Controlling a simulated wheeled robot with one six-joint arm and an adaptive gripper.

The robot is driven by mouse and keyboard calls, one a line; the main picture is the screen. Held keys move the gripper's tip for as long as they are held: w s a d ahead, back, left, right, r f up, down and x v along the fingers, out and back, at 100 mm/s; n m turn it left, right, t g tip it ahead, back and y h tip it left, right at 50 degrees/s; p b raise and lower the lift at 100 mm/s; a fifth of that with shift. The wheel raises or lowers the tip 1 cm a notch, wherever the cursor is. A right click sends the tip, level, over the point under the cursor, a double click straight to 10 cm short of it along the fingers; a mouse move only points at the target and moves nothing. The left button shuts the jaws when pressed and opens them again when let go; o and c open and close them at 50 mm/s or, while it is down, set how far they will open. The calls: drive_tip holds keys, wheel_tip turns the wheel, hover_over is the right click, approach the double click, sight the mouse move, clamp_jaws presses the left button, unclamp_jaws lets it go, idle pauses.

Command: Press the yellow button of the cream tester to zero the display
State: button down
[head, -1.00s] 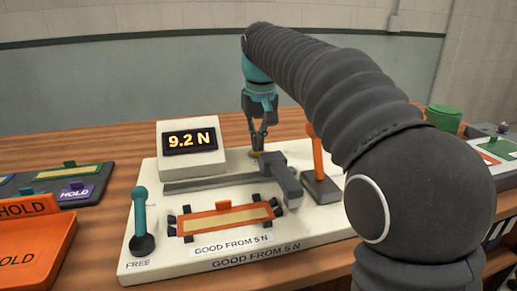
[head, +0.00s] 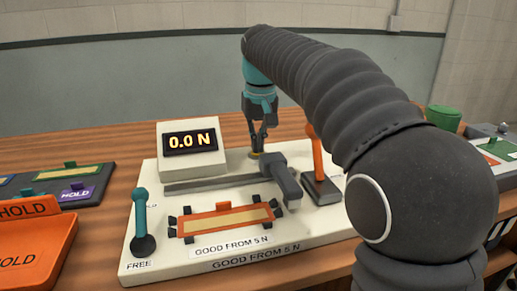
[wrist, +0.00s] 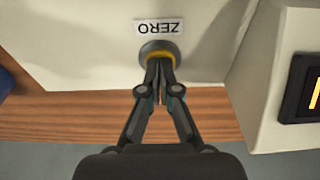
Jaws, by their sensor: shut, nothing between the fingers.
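The cream tester (head: 140,262) stands on the wooden table, and its display (head: 191,141) reads 0.0 N. The yellow button (wrist: 157,54) sits in a dark round collar beside a ZERO label (wrist: 159,27) in the wrist view. In the head view only a thin edge of the button (head: 256,154) shows beneath the fingers. My gripper (head: 257,150) is shut and empty, pointing down. In the wrist view its fingertips (wrist: 159,62) are over the button and hide part of it; they appear to touch it.
A green cylinder (head: 444,119) is at the back right.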

drive_tip(key=shift+r+p, duration=1.85)
drive_tip(key=shift+r, duration=3.15)
drive_tip(key=shift+d, duration=0.1)
